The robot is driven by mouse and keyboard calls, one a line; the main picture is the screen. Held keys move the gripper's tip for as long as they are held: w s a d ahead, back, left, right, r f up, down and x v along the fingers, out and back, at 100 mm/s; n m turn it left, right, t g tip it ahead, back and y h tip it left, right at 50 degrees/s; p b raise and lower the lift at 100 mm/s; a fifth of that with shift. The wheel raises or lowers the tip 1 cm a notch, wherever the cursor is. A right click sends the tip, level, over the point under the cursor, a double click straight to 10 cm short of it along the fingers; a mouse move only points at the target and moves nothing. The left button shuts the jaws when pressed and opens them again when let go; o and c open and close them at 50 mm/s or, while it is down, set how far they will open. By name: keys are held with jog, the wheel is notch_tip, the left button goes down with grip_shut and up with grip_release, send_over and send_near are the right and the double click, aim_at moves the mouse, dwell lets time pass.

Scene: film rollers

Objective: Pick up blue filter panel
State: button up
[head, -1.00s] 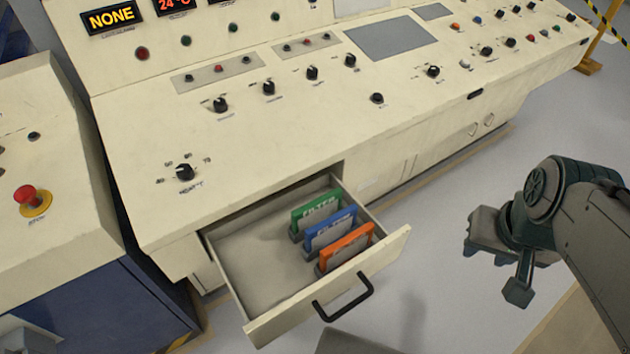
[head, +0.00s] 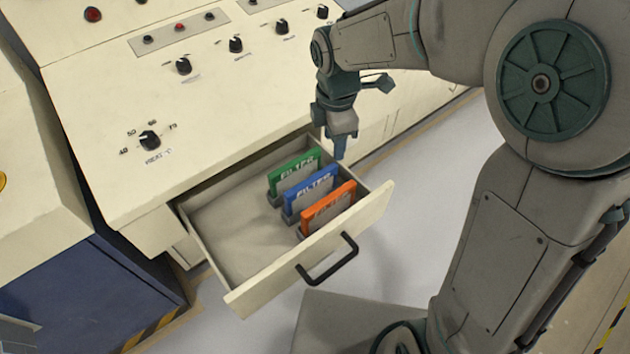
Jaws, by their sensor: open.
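The blue filter panel (head: 312,191) stands upright in a slot inside the open drawer (head: 225,258), between a green filter panel (head: 296,168) and an orange filter panel (head: 329,206). My gripper (head: 339,150) points down just right of and above the green and blue panels, near the drawer's right side wall. It is open and empty, and touches none of the panels as far as I can see. The view is nearly edge-on to the fingers, so the gap between them is hard to make out.
The drawer's front has a black handle (head: 329,262). The left part of the drawer is empty. The cream console (head: 110,100) with knobs rises behind it. A blue cabinet side (head: 90,290) is at lower left. Clear floor lies right of the drawer.

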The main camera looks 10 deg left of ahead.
aim_at(311, 179)
jog(key=a+f+n, duration=0.1)
jog(key=f, duration=0.2)
jog(key=a+f+n, duration=0.2)
jog(key=f, duration=0.2)
jog(key=a+f+n+b, duration=0.1)
jog(key=a+f, duration=0.1)
jog(key=f, duration=0.2)
jog(key=shift+w+a+f+n+g, duration=0.1)
jog(key=shift+w+f+n+g, duration=0.1)
jog(key=shift+n+g, duration=0.1)
jog(key=shift+w+f, duration=0.15)
jog(key=shift+f, duration=2.6)
grip_shut()
